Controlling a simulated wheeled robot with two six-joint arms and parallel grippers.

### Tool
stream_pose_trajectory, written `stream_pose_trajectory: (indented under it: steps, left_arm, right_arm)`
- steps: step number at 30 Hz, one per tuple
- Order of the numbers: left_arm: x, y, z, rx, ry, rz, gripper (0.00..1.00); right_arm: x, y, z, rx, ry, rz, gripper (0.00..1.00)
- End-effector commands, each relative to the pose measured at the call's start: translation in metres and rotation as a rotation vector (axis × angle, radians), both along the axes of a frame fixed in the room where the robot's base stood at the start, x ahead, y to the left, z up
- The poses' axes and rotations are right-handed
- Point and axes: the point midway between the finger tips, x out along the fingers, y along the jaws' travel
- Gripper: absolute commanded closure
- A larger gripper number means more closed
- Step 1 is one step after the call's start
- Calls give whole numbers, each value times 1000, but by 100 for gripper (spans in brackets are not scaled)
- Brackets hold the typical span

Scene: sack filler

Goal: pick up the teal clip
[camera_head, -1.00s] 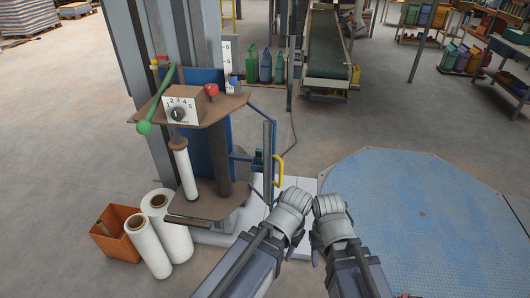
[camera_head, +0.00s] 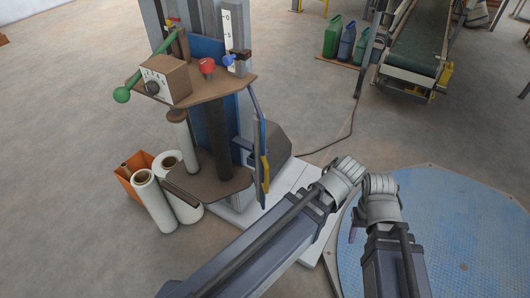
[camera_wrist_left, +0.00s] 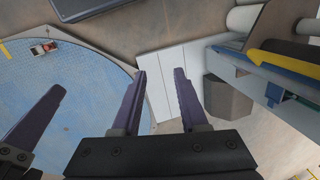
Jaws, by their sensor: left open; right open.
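I cannot pick out the teal clip with certainty in any view now. In the left wrist view a small blue-teal patch shows beside the blue bars of the sack filler, too unclear to name. The sack filler (camera_head: 205,90) stands left of my arms in the head view. My left gripper (camera_wrist_left: 160,73) is open and empty, its two dark purple fingers apart above the white base plate. In the head view its fingers are hidden behind the wrist. My right gripper (camera_head: 378,200) is beside it, over the edge of the blue round platform (camera_head: 440,225); its fingers are mostly hidden.
A yellow handle (camera_head: 265,172) is on the filler's right side, near my left arm. White rolls (camera_head: 152,200) and an orange bin (camera_head: 127,178) stand at the left. A conveyor (camera_head: 415,50) and several jugs (camera_head: 345,42) are behind. A small red-white object (camera_wrist_left: 44,48) lies on the platform.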

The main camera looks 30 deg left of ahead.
Motion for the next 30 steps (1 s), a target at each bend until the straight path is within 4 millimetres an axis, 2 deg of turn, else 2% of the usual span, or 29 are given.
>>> stream_pose_trajectory:
  steps: [1, 6, 9, 13, 18, 21, 25, 30]
  left_arm:
    - [18, 13, -23, 69, -28, 82, 57]
    - [73, 82, -53, 408, -248, 493, 57]
    - [101, 120, -55, 605, -450, 736, 57]
    - [130, 155, -45, 810, -758, 991, 57]
    - [150, 177, -27, 961, -1108, 1184, 57]
    - [156, 182, -18, 1004, -1254, 1241, 57]
    - [159, 185, -10, 1029, -1363, 1276, 57]
    - [159, 186, -6, 1035, -1399, 1287, 57]
  right_arm:
    - [0, 0, -27, 0, 0, 0, 50]
    - [0, 0, -91, 0, 0, 1, 50]
    - [0, 0, -126, 0, 0, 1, 50]
    - [0, 0, -164, 0, 0, 1, 50]
    - [0, 0, -195, 0, 0, 1, 50]
    - [0, 0, -205, 0, 0, 1, 50]
    - [0, 0, -211, 0, 0, 1, 50]
    - [0, 0, -211, 0, 0, 1, 50]
